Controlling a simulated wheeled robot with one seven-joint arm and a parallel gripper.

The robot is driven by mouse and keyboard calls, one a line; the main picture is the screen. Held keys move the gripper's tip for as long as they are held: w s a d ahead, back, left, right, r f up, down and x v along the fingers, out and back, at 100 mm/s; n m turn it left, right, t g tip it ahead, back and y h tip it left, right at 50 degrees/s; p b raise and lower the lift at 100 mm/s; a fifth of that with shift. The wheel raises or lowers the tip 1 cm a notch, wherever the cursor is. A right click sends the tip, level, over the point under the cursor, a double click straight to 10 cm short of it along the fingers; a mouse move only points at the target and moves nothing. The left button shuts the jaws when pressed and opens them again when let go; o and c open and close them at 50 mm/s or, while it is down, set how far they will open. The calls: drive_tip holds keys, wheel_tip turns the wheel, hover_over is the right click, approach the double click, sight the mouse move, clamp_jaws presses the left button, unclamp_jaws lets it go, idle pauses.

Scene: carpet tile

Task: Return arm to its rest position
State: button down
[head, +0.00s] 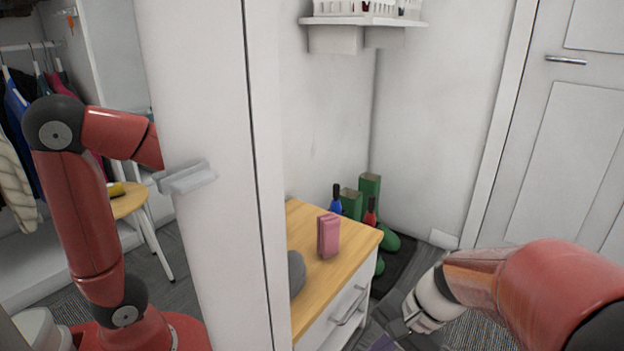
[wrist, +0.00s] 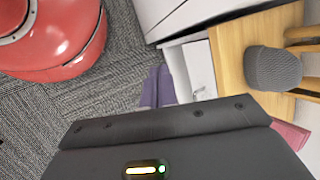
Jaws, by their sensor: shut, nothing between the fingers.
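My arm (head: 560,285) reaches in from the lower right of the head view, bent down toward the floor in front of a wood-topped cabinet. My gripper (head: 383,343) is at the bottom edge there, partly cut off, low beside the cabinet. In the wrist view, the dark gripper body fills the bottom, and its two purple fingers (wrist: 158,88) lie side by side, shut with nothing between them. Grey carpet and the cabinet's white side show beyond them.
The cabinet (head: 352,247) carries a pink item (head: 328,237) and a grey knitted hat (wrist: 272,68). A tall white panel (head: 205,120) with a handle stands left of it. Green boots (head: 370,190) stand on a dark mat behind. A white door (head: 570,140) is at right.

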drive_tip(key=s+d+r+n+t+h, duration=0.2)
drive_tip(key=s+r+n+h, duration=0.1)
drive_tip(key=s+r, duration=0.1)
drive_tip(key=s+d+r+n+t+h+p, duration=0.1)
drive_tip(key=s+r+n+t+h, duration=0.2)
drive_tip(key=r, duration=0.3)
drive_tip(key=shift+s+d+r+n, duration=0.15)
drive_tip(key=shift+s+d+n, duration=0.3)
drive_tip(key=shift+n, duration=0.35)
drive_tip(key=shift+s, duration=0.15)
